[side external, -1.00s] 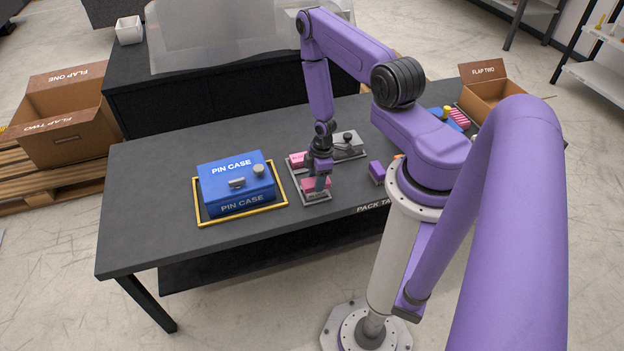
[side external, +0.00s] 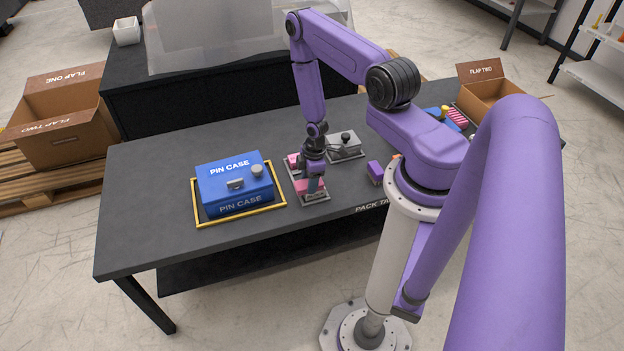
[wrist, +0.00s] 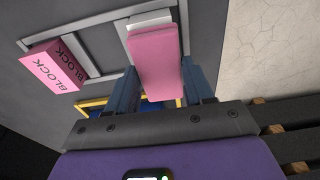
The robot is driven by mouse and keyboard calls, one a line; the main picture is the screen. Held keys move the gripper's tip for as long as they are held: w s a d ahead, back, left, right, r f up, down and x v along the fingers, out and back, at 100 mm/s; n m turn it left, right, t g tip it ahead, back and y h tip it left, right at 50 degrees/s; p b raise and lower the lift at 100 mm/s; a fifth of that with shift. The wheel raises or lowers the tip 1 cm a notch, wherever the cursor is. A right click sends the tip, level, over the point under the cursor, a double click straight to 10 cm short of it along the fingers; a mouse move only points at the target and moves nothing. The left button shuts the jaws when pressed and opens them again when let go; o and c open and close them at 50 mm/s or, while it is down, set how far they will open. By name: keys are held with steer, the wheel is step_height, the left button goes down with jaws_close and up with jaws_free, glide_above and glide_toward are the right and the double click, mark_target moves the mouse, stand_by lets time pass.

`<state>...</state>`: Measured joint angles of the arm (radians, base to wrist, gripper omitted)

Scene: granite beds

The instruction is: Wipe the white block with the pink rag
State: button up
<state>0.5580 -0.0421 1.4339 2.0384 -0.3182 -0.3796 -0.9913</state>
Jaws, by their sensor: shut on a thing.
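My gripper (side external: 312,184) is shut on the pink rag (wrist: 160,72), which sits between its two blue fingers in the wrist view. In the side view the pink rag (side external: 302,187) shows low beside the fingers, over a grey frame on the table. The white block (wrist: 147,20) seems to be the pale piece showing just past the rag's far end, inside the grey frame; the rag hides the rest. I cannot tell whether the rag touches it.
A pink block (wrist: 50,66) lettered BLOCK lies in the neighbouring part of the grey frame (wrist: 84,30). The blue pin case (side external: 234,186) stands to the left inside a yellow outline. A grey box (side external: 345,145) and a purple block (side external: 375,172) are to the right.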

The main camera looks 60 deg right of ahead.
steer(key=shift+d, duration=0.1)
steer(key=shift+s+d+f, duration=0.2)
steer(key=shift+s+d, duration=0.6)
steer(key=shift+s, duration=0.15)
steer(key=shift+w+a, duration=0.9)
steer(key=shift+w, duration=0.05)
steer(key=shift+d+r, duration=0.1)
steer(key=shift+s+d, duration=0.8)
steer(key=shift+s, duration=0.05)
